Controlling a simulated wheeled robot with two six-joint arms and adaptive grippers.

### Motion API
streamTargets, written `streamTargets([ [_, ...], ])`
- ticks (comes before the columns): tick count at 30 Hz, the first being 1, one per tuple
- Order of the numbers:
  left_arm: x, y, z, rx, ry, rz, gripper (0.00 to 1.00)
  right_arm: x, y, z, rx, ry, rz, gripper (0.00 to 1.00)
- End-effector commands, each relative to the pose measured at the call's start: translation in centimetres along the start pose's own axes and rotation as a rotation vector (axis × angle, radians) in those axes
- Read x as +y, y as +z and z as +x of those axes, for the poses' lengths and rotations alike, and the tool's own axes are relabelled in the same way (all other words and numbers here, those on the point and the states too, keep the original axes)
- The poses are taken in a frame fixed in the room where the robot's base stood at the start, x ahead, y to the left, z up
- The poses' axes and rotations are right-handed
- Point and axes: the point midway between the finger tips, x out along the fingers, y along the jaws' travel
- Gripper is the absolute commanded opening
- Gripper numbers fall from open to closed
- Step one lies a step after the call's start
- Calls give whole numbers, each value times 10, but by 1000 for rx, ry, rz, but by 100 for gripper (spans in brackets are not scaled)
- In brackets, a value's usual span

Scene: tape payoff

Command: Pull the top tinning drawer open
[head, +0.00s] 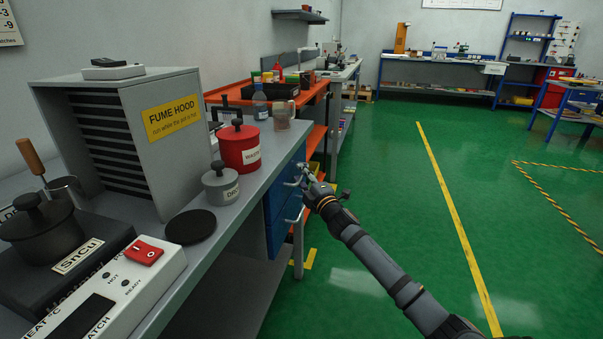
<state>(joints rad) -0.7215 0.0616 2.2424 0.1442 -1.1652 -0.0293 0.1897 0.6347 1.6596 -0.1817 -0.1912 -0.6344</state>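The blue drawer unit (272,235) sits under the grey bench top. Its top drawer (277,196) looks flush with the unit, with a pale handle on its front. Another drawer handle (293,219) shows lower down. My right gripper (302,176) is at the top drawer's front, by its handle. The fingers are small and overlap the handle, so I cannot tell whether they are closed on it or touch it. My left gripper is out of view.
The bench top (231,225) carries a fume hood (165,135), a red pot (238,148), a grey pot (220,188) and a black disc (190,227). An orange cart (316,135) stands just beyond the drawers. The green floor (400,200) to the right is clear.

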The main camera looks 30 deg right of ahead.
Motion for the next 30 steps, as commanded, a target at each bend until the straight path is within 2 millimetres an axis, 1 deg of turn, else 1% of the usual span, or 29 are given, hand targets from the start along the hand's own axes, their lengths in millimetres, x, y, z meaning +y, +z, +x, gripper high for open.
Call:
streamTargets([
  [8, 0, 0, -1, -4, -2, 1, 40, 0, 0, 2, 1, 1, -1, 33],
  [11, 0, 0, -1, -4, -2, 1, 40, 0, 0, 2, 1, 1, -1, 21],
  [15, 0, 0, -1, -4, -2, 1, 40, 0, 0, 1, 1, 1, -1, 2],
  [16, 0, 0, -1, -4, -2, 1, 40, 0, 0, 1, 1, 1, -1, 0],
  [30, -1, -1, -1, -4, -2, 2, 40, -1, 0, 1, 0, 0, -1, 0],
])
